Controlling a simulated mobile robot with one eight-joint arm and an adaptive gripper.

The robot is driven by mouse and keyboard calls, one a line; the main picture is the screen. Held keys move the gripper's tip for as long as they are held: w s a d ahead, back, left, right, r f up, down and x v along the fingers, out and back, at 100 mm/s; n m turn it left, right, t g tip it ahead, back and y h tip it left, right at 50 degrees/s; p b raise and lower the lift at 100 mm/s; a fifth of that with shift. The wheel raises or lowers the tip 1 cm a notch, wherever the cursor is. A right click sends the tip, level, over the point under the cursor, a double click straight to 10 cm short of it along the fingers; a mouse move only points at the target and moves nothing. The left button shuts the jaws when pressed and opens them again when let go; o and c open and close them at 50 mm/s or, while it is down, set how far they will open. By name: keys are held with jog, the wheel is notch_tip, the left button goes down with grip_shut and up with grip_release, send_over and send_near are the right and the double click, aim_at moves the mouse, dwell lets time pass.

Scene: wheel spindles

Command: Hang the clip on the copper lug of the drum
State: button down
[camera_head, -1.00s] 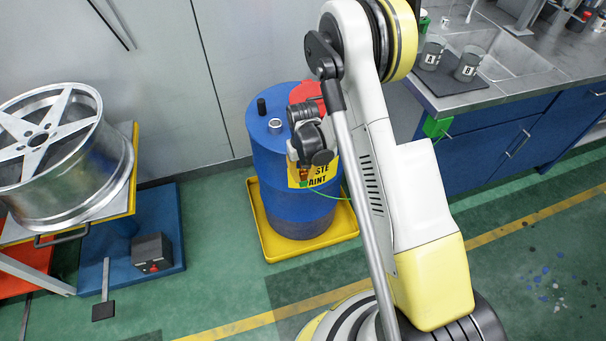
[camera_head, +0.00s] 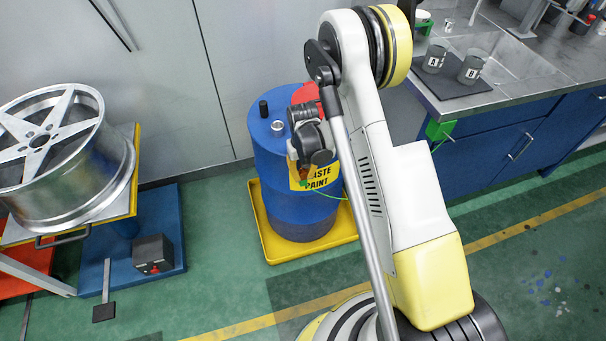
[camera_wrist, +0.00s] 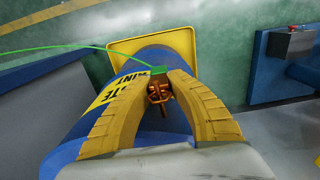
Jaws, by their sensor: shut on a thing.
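The blue drum (camera_head: 270,170) stands upright with a yellow waste paint label (camera_head: 320,174). My gripper (camera_wrist: 160,74) has two yellow curved fingers; their tips close on a small green clip (camera_wrist: 158,70) with a green cable trailing to the left. A copper-coloured part (camera_wrist: 158,92) shows between the fingers, just under the green clip; I cannot tell whether it is the drum's lug or part of the clip, or whether they touch. In the head view my gripper (camera_head: 302,176) is at the drum's upper side beside the label, and is small and partly hidden by my wrist.
The drum stands in a yellow tray (camera_head: 258,238). A wheel (camera_head: 100,165) rests on a stand at the left. A blue bench with a steel top (camera_head: 455,112) is at the right, with a green clamp (camera_head: 438,130) on its edge. Green floor is clear in front.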

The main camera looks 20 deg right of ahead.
jog(key=c, duration=1.3)
grip_release()
notch_tip(320, 180, up, 12)
jog(key=shift+r, duration=0.1)
jog(key=s+r+t, duration=0.2)
jog(key=s+r, duration=0.2)
jog(key=r, duration=0.7)
jog(key=s+r+t, duration=0.1)
jog(key=s+r, duration=0.2)
jog(key=s, duration=0.3)
jog(key=s+r+t, duration=0.2)
jog(key=s+r, duration=0.2)
jog(key=s, duration=0.2)
jog(key=s+r+t, duration=0.2)
jog(key=s+r, duration=0.2)
jog(key=s, duration=0.2)
jog(key=shift+s+r, duration=0.1)
jog(key=shift+r, duration=0.05)
